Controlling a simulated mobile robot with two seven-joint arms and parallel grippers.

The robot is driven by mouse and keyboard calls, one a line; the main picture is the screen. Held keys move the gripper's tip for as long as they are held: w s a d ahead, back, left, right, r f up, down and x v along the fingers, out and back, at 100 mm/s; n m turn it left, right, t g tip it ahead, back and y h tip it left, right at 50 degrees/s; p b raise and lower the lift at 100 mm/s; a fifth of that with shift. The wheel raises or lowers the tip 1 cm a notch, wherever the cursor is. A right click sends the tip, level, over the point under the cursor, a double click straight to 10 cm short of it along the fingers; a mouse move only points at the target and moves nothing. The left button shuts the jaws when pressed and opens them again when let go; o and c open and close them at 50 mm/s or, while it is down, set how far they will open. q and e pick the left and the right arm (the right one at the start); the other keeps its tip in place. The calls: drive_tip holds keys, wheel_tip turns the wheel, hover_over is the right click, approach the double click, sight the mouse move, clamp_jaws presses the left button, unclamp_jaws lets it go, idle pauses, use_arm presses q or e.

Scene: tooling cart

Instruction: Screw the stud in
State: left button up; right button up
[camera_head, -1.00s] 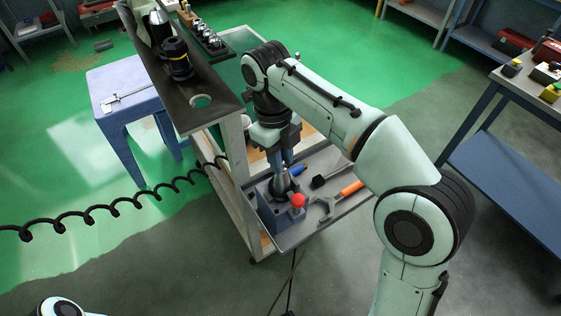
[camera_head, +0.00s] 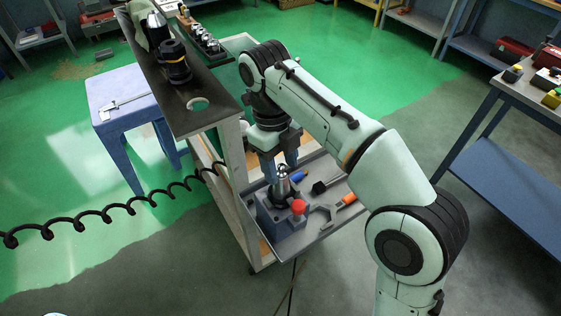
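A shiny metal tool holder (camera_head: 282,187) stands upright in a blue-grey fixture (camera_head: 275,226) on the cart's lower grey tray. The fixture has a red ball knob (camera_head: 298,207). A small tip tops the holder; I cannot tell how deep the stud sits in it. My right gripper (camera_head: 280,169) points down just above the holder, its two blue-grey fingers apart on either side of the tip. It looks open, with nothing visibly held. My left gripper is out of view.
On the tray (camera_head: 318,234) lie an orange-handled wrench (camera_head: 322,215), a dark brush-like tool (camera_head: 325,184) and a blue-handled tool (camera_head: 299,175). The cart's upper shelf (camera_head: 190,118) and post stand close left of my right arm. A coiled black hose (camera_head: 120,208) crosses at left.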

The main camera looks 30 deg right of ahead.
drive_tip(key=shift+r, duration=0.1)
use_arm(q)
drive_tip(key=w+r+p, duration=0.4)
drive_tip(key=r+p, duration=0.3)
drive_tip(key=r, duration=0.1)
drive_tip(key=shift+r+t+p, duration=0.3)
drive_tip(key=shift+p, duration=0.05)
use_arm(e)
wheel_tip(320, 180, up, 13)
drive_tip(key=w, duration=0.2)
drive_tip(key=shift+a, duration=0.3)
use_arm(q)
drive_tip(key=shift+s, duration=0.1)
